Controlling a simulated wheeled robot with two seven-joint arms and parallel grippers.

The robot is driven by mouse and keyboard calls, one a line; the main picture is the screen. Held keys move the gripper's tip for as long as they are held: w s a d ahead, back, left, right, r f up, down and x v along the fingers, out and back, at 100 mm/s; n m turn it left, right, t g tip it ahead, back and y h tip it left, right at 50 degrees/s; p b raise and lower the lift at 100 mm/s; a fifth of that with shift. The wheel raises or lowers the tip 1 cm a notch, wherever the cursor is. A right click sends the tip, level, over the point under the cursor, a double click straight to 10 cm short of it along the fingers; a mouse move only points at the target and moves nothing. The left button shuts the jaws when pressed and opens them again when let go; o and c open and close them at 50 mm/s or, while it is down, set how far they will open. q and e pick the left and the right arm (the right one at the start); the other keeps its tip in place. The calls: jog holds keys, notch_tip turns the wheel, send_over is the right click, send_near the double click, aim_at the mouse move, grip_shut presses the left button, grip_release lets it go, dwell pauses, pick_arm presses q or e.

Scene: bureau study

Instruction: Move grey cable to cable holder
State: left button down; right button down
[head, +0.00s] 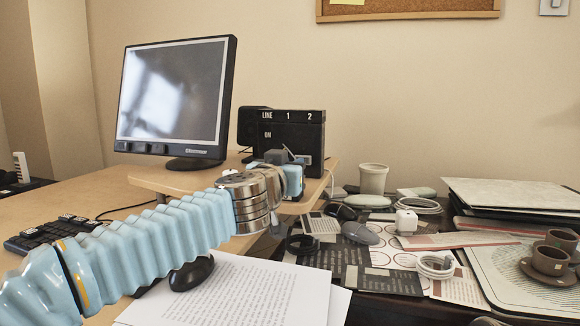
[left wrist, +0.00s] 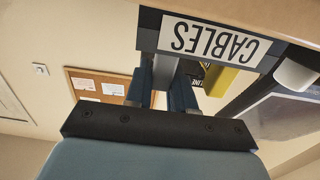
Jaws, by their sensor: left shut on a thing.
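My left gripper (head: 285,168) is beside the black box marked LINE 1 2, at the raised shelf's right end. In the left wrist view, its two blue fingers (left wrist: 165,90) are shut on a grey piece (left wrist: 166,68), which appears to be part of the grey cable. A small grey part also shows above the gripper in the head view (head: 276,157), but most of the cable is hidden. The cable holder, labelled CABLES (left wrist: 208,42), appears upside down just beyond the fingertips. Whether the grey piece touches it is unclear. My right gripper is out of view.
A monitor (head: 175,95) and the black box (head: 300,130) stand behind the arm. A black mouse (head: 191,273) and papers (head: 235,295) lie below it. At right are a cup (head: 373,178), a white charger (head: 406,221), a coiled white cable (head: 435,266) and stacked folders (head: 510,195).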

pick_arm(q)
jog(key=c, duration=0.9)
grip_release()
